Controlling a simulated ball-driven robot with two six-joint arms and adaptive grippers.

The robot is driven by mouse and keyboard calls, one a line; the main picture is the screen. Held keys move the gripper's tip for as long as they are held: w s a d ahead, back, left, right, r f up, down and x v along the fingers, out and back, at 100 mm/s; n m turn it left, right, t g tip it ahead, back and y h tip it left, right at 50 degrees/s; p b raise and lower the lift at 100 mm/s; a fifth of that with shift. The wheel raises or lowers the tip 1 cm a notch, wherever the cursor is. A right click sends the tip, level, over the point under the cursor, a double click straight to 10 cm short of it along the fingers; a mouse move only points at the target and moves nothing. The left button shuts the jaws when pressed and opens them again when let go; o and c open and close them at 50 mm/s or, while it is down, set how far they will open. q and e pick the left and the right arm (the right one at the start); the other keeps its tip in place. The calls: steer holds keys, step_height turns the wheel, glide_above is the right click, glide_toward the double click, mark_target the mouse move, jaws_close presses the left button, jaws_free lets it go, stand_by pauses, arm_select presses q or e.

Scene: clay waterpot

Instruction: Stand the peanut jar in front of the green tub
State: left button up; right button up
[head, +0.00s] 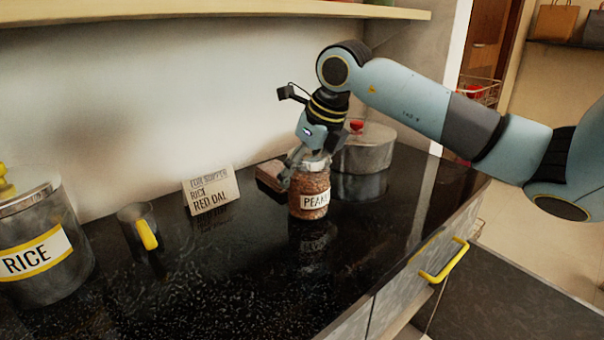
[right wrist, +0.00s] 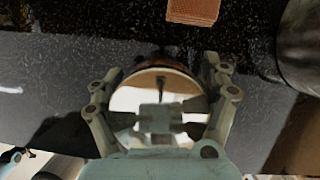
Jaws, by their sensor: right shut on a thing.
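The peanut jar (head: 311,187), clear with brown contents, a pale lid and a label reading "PEAN…", is upright at the black counter. My right gripper (head: 309,160) is above it, shut on its lid. In the right wrist view the fingers of my right gripper (right wrist: 160,110) sit on both sides of the jar's round, shiny lid (right wrist: 130,98). I cannot tell whether the jar's base touches the counter or is just above it. I see no green tub in either view. My left gripper is not in view.
A brown block (head: 270,176) lies just behind the jar, left of a metal pot (head: 367,152) with a red knob. A card (head: 211,190), a mug (head: 132,220) and a rice canister (head: 45,255) stand to the left. The counter's front middle (head: 230,290) is clear.

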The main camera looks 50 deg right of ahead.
steer(key=shift+f, duration=0.25)
steer(key=shift+f, duration=0.1)
steer(key=o, duration=1.5)
